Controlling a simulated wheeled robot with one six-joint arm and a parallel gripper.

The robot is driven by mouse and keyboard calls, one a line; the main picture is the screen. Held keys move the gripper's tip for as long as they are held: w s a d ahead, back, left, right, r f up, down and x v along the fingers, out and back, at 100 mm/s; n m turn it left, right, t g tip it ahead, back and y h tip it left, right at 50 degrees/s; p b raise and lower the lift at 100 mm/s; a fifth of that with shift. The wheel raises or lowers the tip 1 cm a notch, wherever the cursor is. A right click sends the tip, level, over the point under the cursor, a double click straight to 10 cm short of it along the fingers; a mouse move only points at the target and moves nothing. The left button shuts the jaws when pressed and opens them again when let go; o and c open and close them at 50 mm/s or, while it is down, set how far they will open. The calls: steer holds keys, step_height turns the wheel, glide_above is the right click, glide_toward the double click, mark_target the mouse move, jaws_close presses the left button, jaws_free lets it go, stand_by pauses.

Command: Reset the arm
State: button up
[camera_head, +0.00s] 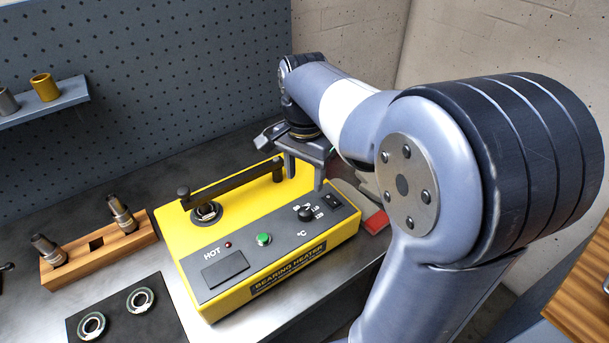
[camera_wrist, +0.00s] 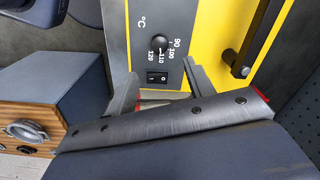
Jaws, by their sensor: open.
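My gripper (camera_head: 305,180) is open and empty. It hangs over the right end of the yellow bearing heater (camera_head: 200,247), near the heater's black bar (camera_head: 232,183). In the wrist view my gripper's two fingers (camera_wrist: 164,78) are spread apart. Between and beyond them are the heater's dial (camera_wrist: 159,58) and rocker switch (camera_wrist: 157,78). My arm reaches in from the right in the head view and hides part of the bench behind it.
A bearing ring (camera_head: 207,212) sits around a post on the heater. A wooden block (camera_head: 128,240) holds two metal tools on the left. Two bearings (camera_head: 140,300) lie on a dark mat. A pegboard (camera_head: 150,90) with a shelf (camera_head: 50,103) stands behind. A red object (camera_head: 376,222) lies right of the heater.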

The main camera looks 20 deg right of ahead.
mark_target(304, 211)
step_height(304, 211, down, 11)
steer(key=shift+r, duration=0.1)
stand_by(0.5)
stand_by(0.4)
